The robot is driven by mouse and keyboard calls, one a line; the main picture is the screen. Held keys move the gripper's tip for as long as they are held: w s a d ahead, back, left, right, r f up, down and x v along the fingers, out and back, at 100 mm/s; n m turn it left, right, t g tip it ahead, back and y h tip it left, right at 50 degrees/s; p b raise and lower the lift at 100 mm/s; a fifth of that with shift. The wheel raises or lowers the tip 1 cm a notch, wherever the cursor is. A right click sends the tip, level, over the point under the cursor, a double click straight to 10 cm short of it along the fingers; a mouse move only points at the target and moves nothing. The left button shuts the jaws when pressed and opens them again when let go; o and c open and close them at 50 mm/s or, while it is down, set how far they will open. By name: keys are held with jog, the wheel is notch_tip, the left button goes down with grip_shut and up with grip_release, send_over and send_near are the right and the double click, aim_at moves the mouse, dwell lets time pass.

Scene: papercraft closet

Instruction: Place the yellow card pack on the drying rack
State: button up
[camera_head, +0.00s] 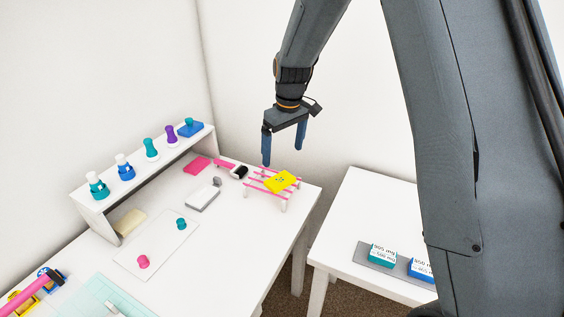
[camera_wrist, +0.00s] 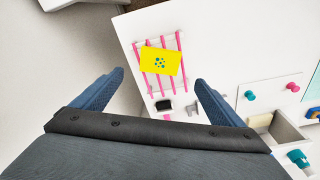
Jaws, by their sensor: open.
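The yellow card pack (camera_head: 280,181), with a small dark dot pattern on its face, lies flat on the drying rack (camera_head: 262,185). The rack has pink bars and white legs and stands near the table's far right corner. In the wrist view the yellow card pack (camera_wrist: 161,61) lies across the pink bars of the rack (camera_wrist: 154,86). My gripper (camera_head: 284,150) is open and empty above the rack, with its blue fingers pointing down. In the wrist view my gripper (camera_wrist: 158,85) has its fingers wide apart, and the card pack is clear of both.
A black roller (camera_head: 239,172), a pink block (camera_head: 197,165) and a grey tray (camera_head: 203,198) are left of the rack. A white shelf (camera_head: 95,205) holds several stampers. A second table (camera_head: 365,210) at right holds boxed packs on a grey mat (camera_head: 368,248).

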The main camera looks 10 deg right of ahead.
jog(key=s+d+r+m, duration=0.1)
jog(key=s+d+m, duration=0.2)
jog(key=s, duration=1)
jog(key=s+d+r+m, duration=0.1)
jog(key=s+d+m, duration=0.2)
jog(key=s+d, duration=0.4)
jog(key=s, duration=0.7)
jog(key=shift+m+h, duration=0.4)
